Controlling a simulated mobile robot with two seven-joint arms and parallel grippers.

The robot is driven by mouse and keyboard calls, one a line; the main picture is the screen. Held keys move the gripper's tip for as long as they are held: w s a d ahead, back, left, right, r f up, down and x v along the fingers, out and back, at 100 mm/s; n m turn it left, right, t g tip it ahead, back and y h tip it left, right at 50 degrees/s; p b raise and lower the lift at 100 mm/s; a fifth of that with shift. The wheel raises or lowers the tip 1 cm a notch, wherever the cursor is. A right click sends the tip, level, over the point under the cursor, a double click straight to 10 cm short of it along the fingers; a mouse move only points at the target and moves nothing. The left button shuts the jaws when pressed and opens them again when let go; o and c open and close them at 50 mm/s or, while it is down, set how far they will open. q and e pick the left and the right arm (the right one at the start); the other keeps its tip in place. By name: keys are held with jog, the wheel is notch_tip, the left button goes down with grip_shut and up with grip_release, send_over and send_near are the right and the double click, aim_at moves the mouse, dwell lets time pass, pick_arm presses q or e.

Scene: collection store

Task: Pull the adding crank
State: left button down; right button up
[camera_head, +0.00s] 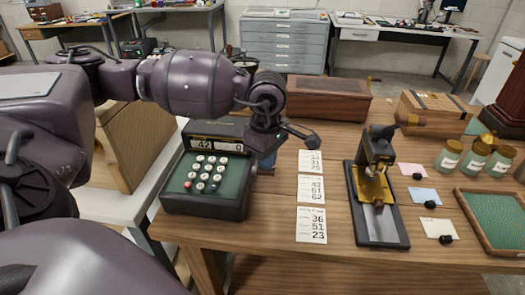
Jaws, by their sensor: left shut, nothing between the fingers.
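The adding machine (208,176) stands at the table's left end, a dark case with a green key panel and round white keys, one of them red. Its display (206,145) reads 42. My left gripper (268,148) is at the machine's upper right side, shut and empty. A dark rod with a rounded knob (313,141) sticks out to the right beside the gripper; I cannot tell whether it is the crank or whether the gripper touches it. My wrist hides part of the machine's right side. My right gripper is out of view.
Number slips (311,225) lie right of the machine. A black and brass press (375,190) stands right of them. A brown wooden box (328,98) and a lighter crate (433,113) are behind. Jars (474,158) and a green tray (496,228) are at the right.

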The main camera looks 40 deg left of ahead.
pick_arm(q)
jog(key=shift+s+d+f+b, duration=0.1)
jog(key=shift+s+f+b, duration=0.1)
jog(key=shift+f, duration=0.5)
jog(key=shift+s+d+f+b, duration=0.1)
jog(key=shift+f+b, duration=0.1)
jog(key=shift+f, duration=0.45)
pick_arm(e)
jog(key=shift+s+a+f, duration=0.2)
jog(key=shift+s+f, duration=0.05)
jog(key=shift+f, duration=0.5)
pick_arm(q)
jog(key=shift+f, duration=0.1)
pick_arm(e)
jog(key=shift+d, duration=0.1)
